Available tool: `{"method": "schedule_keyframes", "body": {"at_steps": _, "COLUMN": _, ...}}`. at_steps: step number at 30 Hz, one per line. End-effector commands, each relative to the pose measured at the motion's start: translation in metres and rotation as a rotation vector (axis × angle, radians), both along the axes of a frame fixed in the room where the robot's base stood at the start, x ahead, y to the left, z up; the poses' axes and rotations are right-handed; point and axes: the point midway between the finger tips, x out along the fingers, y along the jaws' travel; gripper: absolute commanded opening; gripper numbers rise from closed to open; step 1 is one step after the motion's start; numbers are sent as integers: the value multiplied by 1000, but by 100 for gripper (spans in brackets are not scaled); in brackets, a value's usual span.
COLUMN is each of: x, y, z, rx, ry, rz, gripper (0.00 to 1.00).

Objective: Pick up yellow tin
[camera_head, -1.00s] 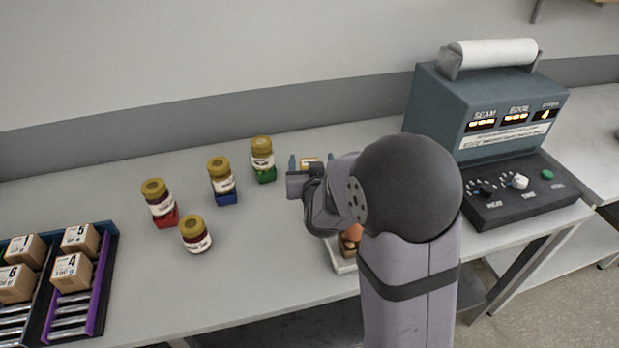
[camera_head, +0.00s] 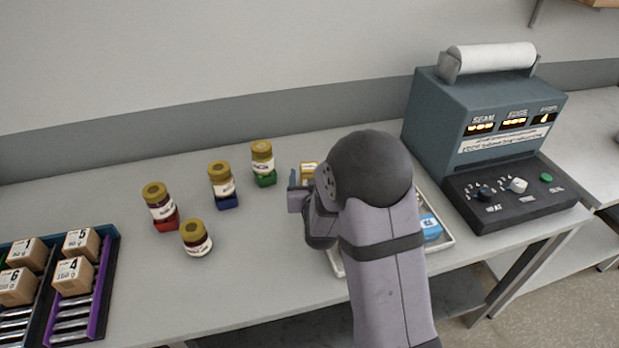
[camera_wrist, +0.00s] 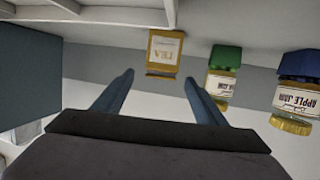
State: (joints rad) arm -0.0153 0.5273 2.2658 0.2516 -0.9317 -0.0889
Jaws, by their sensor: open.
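The yellow tin (camera_wrist: 165,50), with a pale label reading TEA, appears upside down in the wrist view, ahead of the gap between my fingers. In the head view, the yellow tin (camera_head: 309,168) stands on the table toward the wall, its lower part hidden behind my gripper. My gripper (camera_wrist: 158,78) is open, with both blue-grey fingers apart and nothing between them. In the head view, my gripper (camera_head: 297,182) is just in front and left of the tin; contact cannot be seen.
A jar on a green base (camera_head: 263,163) stands close left of the tin. Jars on blue (camera_head: 223,186) and red (camera_head: 161,207) bases and a loose jar (camera_head: 196,238) stand further left. A tray (camera_head: 440,243) and a machine (camera_head: 480,125) are right.

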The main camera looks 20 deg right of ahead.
Motion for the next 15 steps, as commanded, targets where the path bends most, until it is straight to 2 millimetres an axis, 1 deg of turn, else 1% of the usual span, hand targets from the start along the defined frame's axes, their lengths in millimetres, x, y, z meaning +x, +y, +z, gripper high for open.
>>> {"method": "schedule_keyframes", "body": {"at_steps": 5, "x": 12, "y": -2, "z": -1, "rx": 0, "ry": 2, "rz": -1, "gripper": 65}}
{"method": "schedule_keyframes", "body": {"at_steps": 8, "x": 23, "y": -3, "z": -2, "rx": 0, "ry": 2, "rz": -1, "gripper": 65}}
{"method": "schedule_keyframes", "body": {"at_steps": 12, "x": 37, "y": -6, "z": -7, "rx": 1, "ry": 1, "rz": -2, "gripper": 65}}
{"method": "schedule_keyframes", "body": {"at_steps": 15, "x": 45, "y": -7, "z": -10, "rx": 0, "ry": 1, "rz": -2, "gripper": 65}}
